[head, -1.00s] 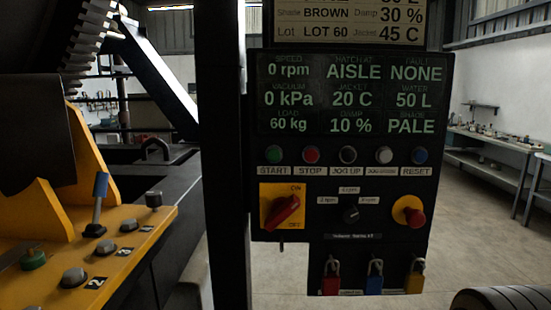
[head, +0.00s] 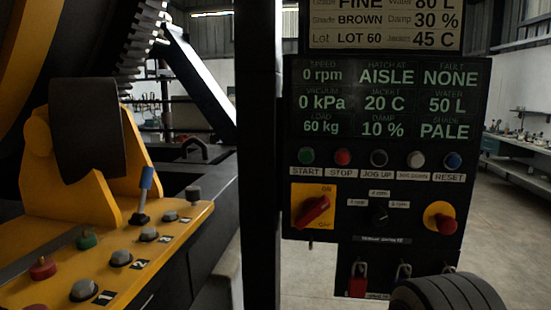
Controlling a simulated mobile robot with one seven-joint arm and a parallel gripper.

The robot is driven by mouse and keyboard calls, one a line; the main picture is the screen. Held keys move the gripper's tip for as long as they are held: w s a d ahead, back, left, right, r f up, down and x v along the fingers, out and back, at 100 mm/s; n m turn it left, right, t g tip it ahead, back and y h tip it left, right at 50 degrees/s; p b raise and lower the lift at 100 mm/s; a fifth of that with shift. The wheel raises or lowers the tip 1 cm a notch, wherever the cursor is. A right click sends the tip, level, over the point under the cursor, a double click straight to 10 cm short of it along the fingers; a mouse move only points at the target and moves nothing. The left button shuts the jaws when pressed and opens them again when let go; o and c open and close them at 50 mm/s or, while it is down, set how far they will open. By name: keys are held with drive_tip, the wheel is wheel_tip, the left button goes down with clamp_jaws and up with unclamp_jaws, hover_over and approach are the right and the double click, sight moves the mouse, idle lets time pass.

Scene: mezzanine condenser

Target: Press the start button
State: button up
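The start button (head: 306,156) is the green round button at the left end of the button row on the black control panel (head: 296,100). A white START label (head: 306,172) sits under it. The button is in plain view and nothing touches it. My gripper is not in view. A dark ribbed rounded part, which appears to be part of my arm (head: 448,294), shows at the bottom right, in front of the panel's lower edge.
Beside the start button are the red stop button (head: 343,157) and several others. Below are a red rotary switch (head: 313,210) and a red emergency knob (head: 444,222). A red padlock (head: 357,286) hangs lower. A yellow machine console (head: 150,262) stands left, past a black post (head: 259,150).

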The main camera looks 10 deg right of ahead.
clamp_jaws()
idle(0.3)
idle(1.4)
